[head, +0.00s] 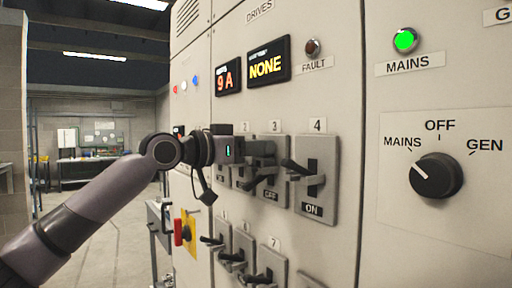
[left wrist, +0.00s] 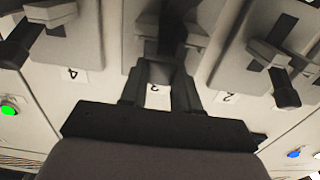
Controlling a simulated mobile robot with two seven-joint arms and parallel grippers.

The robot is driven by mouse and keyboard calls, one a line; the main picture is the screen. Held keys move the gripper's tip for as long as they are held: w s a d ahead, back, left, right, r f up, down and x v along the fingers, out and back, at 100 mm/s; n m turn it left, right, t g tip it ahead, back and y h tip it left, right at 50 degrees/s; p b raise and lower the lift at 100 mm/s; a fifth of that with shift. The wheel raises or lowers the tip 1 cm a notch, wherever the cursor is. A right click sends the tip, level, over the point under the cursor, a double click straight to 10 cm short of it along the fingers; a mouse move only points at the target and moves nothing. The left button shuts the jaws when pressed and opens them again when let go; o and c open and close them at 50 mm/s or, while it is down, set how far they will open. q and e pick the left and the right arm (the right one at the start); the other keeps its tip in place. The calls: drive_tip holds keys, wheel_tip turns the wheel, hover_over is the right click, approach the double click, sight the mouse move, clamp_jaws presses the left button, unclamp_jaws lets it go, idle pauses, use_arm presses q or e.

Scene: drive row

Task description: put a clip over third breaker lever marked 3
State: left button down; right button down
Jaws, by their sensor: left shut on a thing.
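Breaker 3 (head: 274,146) is a grey plate with a dark lever (head: 257,181) pointing down and an OFF label showing. My left gripper (head: 264,149) is in front of its upper part, below the number 3. In the left wrist view, which is upside down, the gripper (left wrist: 160,88) is shut on a small dark piece, apparently the clip (left wrist: 158,70). The label 3 (left wrist: 158,89) shows between the fingers. The lever is partly hidden there, and I cannot tell whether the clip touches it. My right gripper is not in view.
Breaker 4 (head: 329,160), marked ON with its lever sticking out, is close on the right. Breaker 2 (left wrist: 238,72) is close on the other side. A lower row includes breaker 7 (head: 273,248). A red handle (head: 180,232) sits at lower left.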

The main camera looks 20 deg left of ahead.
use_arm(q)
drive_tip(key=c, duration=0.8)
unclamp_jaws()
drive_tip(key=shift+f, duration=0.15)
drive_tip(key=b+v, duration=0.2)
drive_tip(key=v, duration=1)
drive_tip(key=shift+a+b, duration=0.1)
drive_tip(key=shift+b, duration=0.3)
